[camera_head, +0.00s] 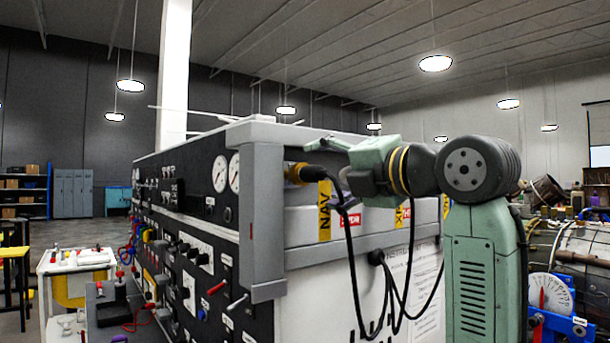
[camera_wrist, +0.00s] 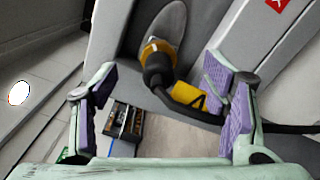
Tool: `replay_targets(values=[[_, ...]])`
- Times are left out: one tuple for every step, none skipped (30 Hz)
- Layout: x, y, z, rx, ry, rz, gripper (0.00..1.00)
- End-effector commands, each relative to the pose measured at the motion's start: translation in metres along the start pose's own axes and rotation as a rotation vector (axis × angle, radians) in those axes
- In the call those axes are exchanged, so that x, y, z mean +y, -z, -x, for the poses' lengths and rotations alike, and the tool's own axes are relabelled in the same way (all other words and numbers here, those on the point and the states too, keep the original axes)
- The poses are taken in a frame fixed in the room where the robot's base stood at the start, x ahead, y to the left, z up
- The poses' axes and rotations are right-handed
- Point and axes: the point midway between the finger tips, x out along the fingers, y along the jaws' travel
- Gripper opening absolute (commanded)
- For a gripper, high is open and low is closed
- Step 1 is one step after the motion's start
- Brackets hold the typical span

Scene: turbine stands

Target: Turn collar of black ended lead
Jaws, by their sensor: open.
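The lead has a black end (camera_wrist: 157,68) and a brass-yellow collar (camera_wrist: 158,46), plugged into an oval recess in the grey cabinet. In the head view the collar (camera_head: 296,173) sits on the cabinet's upper side, with the black end (camera_head: 314,173) pointing right and its cable drooping. My gripper (camera_wrist: 162,84) is open, its purple-padded fingers on either side of the lead and apart from it. The collar lies beyond the fingertips in the wrist view. In the head view my gripper (camera_head: 333,160) is just right of the black end.
The cabinet (camera_head: 265,190) has a gauge panel on its left face. A yellow NAV tag (camera_head: 325,211) hangs below the lead. A lower black plug (camera_head: 375,257) with looping cables is on the same side. A blue-framed dial (camera_head: 548,294) and a turbine (camera_head: 580,250) stand at right.

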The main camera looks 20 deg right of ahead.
Motion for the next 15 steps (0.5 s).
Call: replay_targets(values=[[0.0, 0.0, 0.001, -0.001, 0.0, -0.023, 0.62], [0.0, 0.0, 0.002, -0.001, -0.001, -0.05, 0.6], [0.0, 0.0, 0.004, -0.001, -0.001, -0.099, 0.57], [0.0, 0.0, 0.006, -0.002, -0.001, -0.147, 0.55], [0.0, 0.0, 0.008, -0.002, -0.001, -0.206, 0.54], [0.0, 0.0, 0.011, -0.002, -0.001, -0.298, 0.54], [0.0, 0.0, 0.014, -0.002, -0.001, -0.373, 0.54], [0.0, 0.0, 0.018, -0.002, -0.001, -0.456, 0.54], [0.0, 0.0, 0.022, -0.003, -0.002, -0.57, 0.54], [0.0, 0.0, 0.025, -0.003, -0.002, -0.658, 0.54], [0.0, 0.0, 0.028, -0.003, -0.002, -0.745, 0.54], [0.0, 0.0, 0.032, -0.003, -0.001, -0.86, 0.54], [0.001, 0.0, 0.035, -0.003, -0.002, -0.946, 0.54], [0.001, 0.0, 0.038, -0.003, -0.003, -1.033, 0.54], [0.001, 0.0, 0.043, -0.004, -0.003, -1.149, 0.54]])
